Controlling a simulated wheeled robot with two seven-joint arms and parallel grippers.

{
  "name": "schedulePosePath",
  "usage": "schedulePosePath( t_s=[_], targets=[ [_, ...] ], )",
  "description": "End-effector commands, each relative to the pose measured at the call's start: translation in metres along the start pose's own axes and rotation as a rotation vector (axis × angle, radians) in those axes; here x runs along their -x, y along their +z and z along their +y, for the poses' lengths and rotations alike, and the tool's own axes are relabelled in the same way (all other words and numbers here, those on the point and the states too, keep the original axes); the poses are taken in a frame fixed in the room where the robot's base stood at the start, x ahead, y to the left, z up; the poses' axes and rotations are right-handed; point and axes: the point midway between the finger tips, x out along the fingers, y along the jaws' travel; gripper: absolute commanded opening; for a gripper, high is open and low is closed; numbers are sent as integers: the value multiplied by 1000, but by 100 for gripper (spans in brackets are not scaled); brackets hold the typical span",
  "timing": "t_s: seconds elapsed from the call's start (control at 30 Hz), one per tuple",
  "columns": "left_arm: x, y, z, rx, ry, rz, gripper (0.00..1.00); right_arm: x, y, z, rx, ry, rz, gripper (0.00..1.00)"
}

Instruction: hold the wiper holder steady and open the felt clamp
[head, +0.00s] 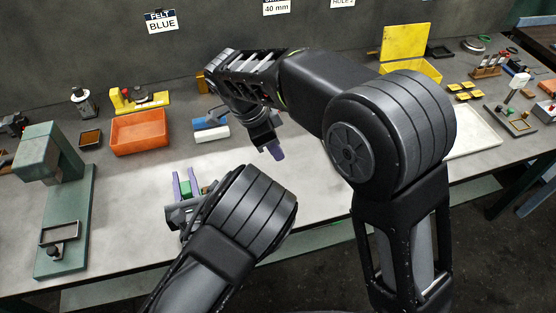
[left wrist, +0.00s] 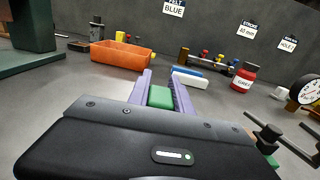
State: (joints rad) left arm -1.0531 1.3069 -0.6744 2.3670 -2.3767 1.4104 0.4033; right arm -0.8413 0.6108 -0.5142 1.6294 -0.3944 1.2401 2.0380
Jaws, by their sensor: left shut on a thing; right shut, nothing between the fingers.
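My left gripper (head: 185,188) is low over the front of the bench. Its purple fingers also show in the left wrist view (left wrist: 160,92), shut on a green block (left wrist: 159,98). The block also shows small in the head view (head: 186,187); it may be part of the wiper holder, but my gripper and arm hide the rest. My right gripper (head: 274,152) points down, shut and empty, right of the left gripper and apart from it. A blue piece (head: 207,122) and a white block (head: 211,135) lie behind them. I cannot tell which part is the felt clamp.
An orange bin (head: 139,132) stands behind at left, and a green press (head: 60,190) at far left. In the left wrist view, a red jar (left wrist: 244,76), a dial gauge (left wrist: 305,90) and a black knob with rods (left wrist: 268,134) are at right. A sign (head: 161,21) reads FELT BLUE.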

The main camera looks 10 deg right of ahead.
Motion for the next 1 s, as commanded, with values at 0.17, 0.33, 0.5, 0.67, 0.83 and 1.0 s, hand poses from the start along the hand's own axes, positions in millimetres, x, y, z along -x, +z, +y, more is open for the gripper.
schedulePosePath(
  t_s=[0.17,0.33,0.5,0.67,0.83,1.0],
  targets=[
    [0,0,1,1,2,1,0,31,0,-1,0,-2,0,0],
    [0,0,1,1,3,1,0,44,0,0,0,1,1,0],
    [0,0,1,1,3,1,0,45,0,0,0,2,1,0],
    [0,0,1,0,3,1,0,45,0,0,0,1,1,0],
    [0,0,1,0,3,0,33,45,0,0,0,1,1,0],
    [0,0,1,0,3,0,47,45,0,0,0,1,1,0]
  ],
)
